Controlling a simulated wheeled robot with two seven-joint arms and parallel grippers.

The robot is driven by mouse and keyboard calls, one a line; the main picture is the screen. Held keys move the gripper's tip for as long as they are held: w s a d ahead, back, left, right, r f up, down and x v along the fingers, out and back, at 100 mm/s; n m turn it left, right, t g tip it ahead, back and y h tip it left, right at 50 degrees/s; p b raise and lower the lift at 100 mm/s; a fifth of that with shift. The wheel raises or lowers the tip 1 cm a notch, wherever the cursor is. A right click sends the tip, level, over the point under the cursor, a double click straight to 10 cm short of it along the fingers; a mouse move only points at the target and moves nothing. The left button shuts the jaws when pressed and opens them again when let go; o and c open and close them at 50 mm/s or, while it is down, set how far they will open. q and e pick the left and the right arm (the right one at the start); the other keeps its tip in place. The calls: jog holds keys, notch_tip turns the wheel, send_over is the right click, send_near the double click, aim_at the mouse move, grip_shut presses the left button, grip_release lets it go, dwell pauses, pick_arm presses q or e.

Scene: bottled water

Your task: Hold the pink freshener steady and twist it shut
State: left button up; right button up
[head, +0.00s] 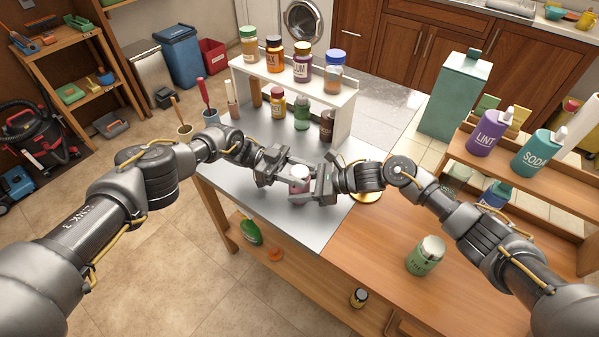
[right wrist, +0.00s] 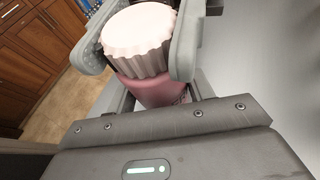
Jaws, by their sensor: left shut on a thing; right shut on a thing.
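The pink freshener (head: 299,186) is a small jar with a pink body and a pale, ribbed lid (right wrist: 139,40). It is upright over the grey metal tabletop, between my two grippers. My right gripper (head: 312,180) comes from the right. The lid looks seated on the body; I cannot tell how tight.
A white rack (head: 340,102) with several jars stands behind the grippers. A green jar (head: 426,256) stands on the wooden counter at the right. A teal canister (head: 455,95) and a shelf with lint (head: 487,135) and soda (head: 535,155) bottles are farther right. The metal tabletop (head: 232,170) is clear at left.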

aim_at(299, 171)
pick_arm(q)
jog(key=shift+a+f+m+g+y, duration=0.1)
jog(key=shift+a+m+g+y, duration=0.05)
jog(key=shift+m+g+y, duration=0.4)
jog(key=o, duration=1)
jog(key=shift+r, duration=0.2)
notch_tip(299, 171, up, 10)
jog(key=shift+f, duration=0.15)
